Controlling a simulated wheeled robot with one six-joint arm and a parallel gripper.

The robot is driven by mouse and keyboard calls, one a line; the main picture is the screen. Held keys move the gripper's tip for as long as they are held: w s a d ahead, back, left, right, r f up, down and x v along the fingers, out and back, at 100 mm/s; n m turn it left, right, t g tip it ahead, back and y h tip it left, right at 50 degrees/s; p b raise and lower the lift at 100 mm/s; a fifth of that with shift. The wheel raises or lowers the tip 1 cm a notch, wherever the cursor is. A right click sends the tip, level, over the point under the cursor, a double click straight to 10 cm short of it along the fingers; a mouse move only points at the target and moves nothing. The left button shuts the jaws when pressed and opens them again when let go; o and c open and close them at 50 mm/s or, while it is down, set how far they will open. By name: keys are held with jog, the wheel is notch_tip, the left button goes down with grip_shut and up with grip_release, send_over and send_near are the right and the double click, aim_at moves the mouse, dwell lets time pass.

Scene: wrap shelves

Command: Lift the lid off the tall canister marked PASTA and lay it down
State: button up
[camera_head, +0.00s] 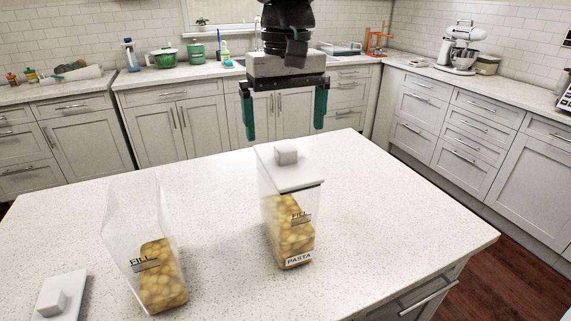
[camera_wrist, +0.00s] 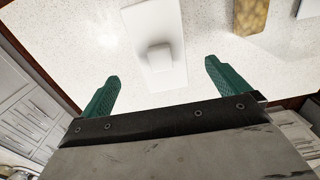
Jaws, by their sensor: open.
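The tall clear canister marked PASTA (camera_head: 290,232) stands upright on the island and holds yellowish round pieces below a FILL mark. Its white lid (camera_head: 299,175) with a square knob (camera_head: 285,152) sits on top. My gripper (camera_head: 285,132) is open and empty, its green fingers pointing down above and behind the lid, apart from it. In the wrist view the lid (camera_wrist: 157,85) and its knob (camera_wrist: 159,57) lie ahead of the gap between the fingertips (camera_wrist: 163,72).
A second clear canister (camera_head: 145,225) with similar contents stands open at the left. A white lid with a knob (camera_head: 60,297) lies on the island (camera_head: 400,220) at the front left. The island is clear right of the PASTA canister. Counters with kitchenware run along the walls.

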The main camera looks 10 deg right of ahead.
aim_at(285, 148)
notch_tip(285, 148, down, 6)
jog(key=shift+r, duration=0.1)
jog(key=c, duration=1.1)
